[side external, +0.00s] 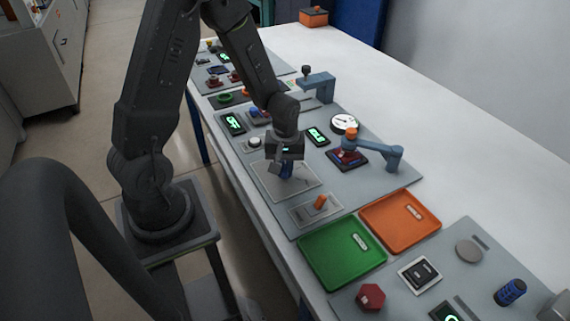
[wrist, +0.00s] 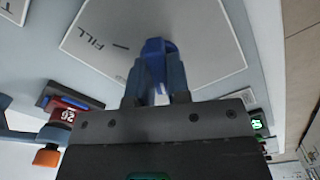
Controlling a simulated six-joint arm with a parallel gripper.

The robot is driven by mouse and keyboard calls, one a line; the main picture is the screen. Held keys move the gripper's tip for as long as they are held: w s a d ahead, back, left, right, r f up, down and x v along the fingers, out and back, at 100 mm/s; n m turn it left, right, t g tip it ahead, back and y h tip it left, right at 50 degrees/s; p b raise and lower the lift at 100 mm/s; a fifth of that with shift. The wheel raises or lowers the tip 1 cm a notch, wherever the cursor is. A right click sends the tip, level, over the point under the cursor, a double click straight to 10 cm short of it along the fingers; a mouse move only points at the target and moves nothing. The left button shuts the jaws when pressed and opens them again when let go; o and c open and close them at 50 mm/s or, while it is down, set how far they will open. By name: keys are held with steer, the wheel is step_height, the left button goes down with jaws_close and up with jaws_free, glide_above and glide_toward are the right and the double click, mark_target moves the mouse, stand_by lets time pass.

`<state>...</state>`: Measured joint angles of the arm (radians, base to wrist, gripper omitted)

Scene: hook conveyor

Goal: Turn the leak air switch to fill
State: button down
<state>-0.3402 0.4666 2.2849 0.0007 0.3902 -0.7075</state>
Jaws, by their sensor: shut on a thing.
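The leak air switch is a blue knob (wrist: 156,47) on a pale square plate (wrist: 205,35) with a printed FILL label (wrist: 90,38) and a short tick mark to the left of the knob. My gripper (wrist: 155,82) is shut on the blue knob, one finger on each side. In the side external view my gripper (side external: 287,166) points down over the plate (side external: 305,183), and it hides most of the knob. The knob's pointing direction is hard to tell, and any other label is hidden.
A panel with an orange lever (side external: 320,202) lies just in front of the plate. Green (side external: 340,252) and orange (side external: 402,222) trays lie beyond it. A blue bracket with an orange knob (side external: 350,139) and a round gauge (side external: 344,123) stand to the right.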

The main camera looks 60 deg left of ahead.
steer(key=shift+m, duration=0.4)
steer(key=m, duration=0.5)
steer(key=shift+m, duration=0.4)
steer(key=m, duration=1.2)
steer(key=shift+m, duration=0.3)
steer(key=m, duration=0.4)
steer(key=shift+m, duration=0.3)
steer(key=c, duration=1.1)
jaws_free()
